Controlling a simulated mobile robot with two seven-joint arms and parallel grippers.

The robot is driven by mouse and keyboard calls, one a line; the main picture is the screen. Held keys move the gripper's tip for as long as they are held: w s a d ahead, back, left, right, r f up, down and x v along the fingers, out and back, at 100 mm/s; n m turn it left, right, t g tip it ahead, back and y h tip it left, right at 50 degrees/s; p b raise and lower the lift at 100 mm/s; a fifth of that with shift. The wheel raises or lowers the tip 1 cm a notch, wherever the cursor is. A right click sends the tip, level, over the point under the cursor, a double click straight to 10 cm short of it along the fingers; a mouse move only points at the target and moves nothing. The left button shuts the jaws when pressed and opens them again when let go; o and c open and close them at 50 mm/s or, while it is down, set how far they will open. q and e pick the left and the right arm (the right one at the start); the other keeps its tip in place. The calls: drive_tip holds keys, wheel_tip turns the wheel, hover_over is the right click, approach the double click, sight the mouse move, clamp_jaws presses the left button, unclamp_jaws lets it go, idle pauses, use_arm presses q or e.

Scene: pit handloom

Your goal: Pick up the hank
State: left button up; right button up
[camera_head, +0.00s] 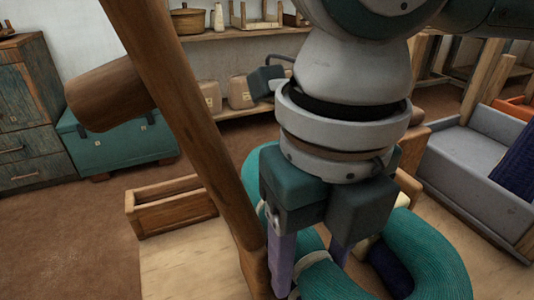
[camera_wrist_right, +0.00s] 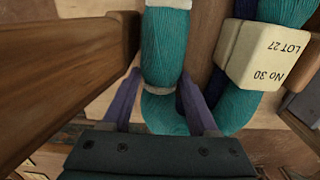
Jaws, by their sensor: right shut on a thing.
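The hank (camera_head: 432,258) is a thick teal loop of yarn at the lower right of the head view, over the pale wooden tabletop. It also fills the middle of the right wrist view (camera_wrist_right: 165,48), with white ties round it. My right gripper (camera_head: 310,270) points down, with its purple fingers on either side of one strand of the hank. The right wrist view shows the fingers (camera_wrist_right: 160,102) shut on that strand. I cannot tell whether the hank is clear of the table. My left gripper is out of view.
A slanted wooden beam (camera_head: 190,110) stands close left of my right gripper. A wooden tray (camera_head: 170,207) lies on the table's left.

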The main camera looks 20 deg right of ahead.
clamp_jaws()
